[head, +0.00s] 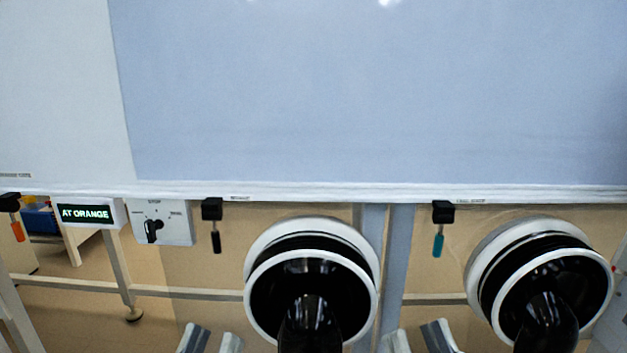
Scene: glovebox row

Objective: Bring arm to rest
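My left gripper (210,342) shows only its two grey-white fingertips at the bottom edge, left of centre. They are apart with nothing between them. My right gripper (417,342) shows two similar fingertips at the bottom edge, right of centre. They are also apart and empty. Both grippers appear below the glovebox's front edge. The rest of both arms is out of view.
Two round glove ports (256,236) (488,234) with black gloves face me. A sign reading AT ORANGE (85,213) and a selector box (178,232) hang at left. Orange (17,232), black (216,242) and teal (438,245) handles hang below the ledge.

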